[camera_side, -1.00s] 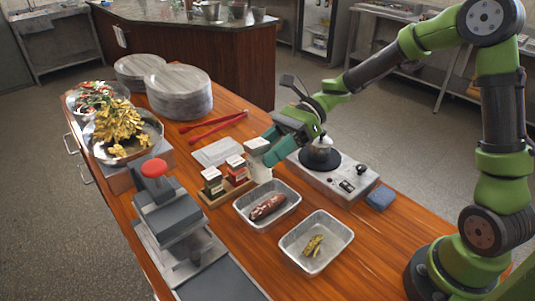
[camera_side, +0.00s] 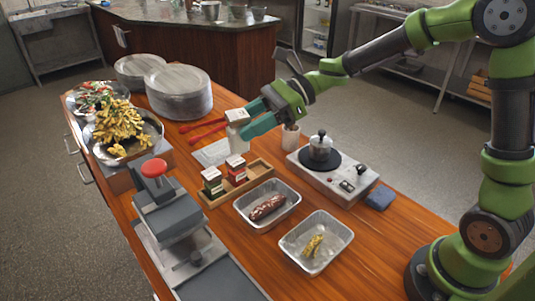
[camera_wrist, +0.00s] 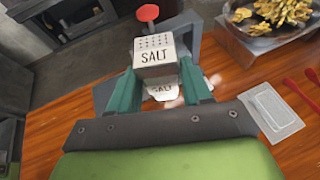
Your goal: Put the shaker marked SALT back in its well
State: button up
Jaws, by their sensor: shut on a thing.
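The white SALT shaker (camera_side: 239,143) is in my gripper (camera_side: 249,122), raised above the table behind the wooden rack. In the wrist view the shaker (camera_wrist: 155,58) shows SALT on its lid and side, between the green fingers of my gripper (camera_wrist: 160,88). The wooden rack (camera_side: 262,168) stands on the table and holds a green-labelled shaker (camera_side: 212,183) and a red-labelled shaker (camera_side: 236,169). The rack's right end well is empty. My gripper is apart from the rack, up and behind it.
A metal pan with a sausage-like piece (camera_side: 268,207) and a pan with yellow pieces (camera_side: 314,245) lie in front. Red tongs (camera_side: 203,129) and a flat pale tray (camera_side: 210,153) lie behind.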

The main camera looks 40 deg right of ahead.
jog(key=w+d+m+t+h, duration=0.1)
jog(key=w+m+t+h, duration=0.3)
jog(key=w+m+t, duration=0.25)
jog(key=w+d+f+m+t+h, duration=0.1)
jog(key=d+m+t+h, duration=0.2)
jog(key=d+m+h, duration=0.55)
jog(key=shift+n, duration=0.3)
notch_tip(320, 180, down, 18)
jog(key=shift+w+d+r, duration=0.1)
jog(key=shift+d+r, duration=0.05)
dwell(0.4)
dwell(0.6)
jog(key=o, duration=1)
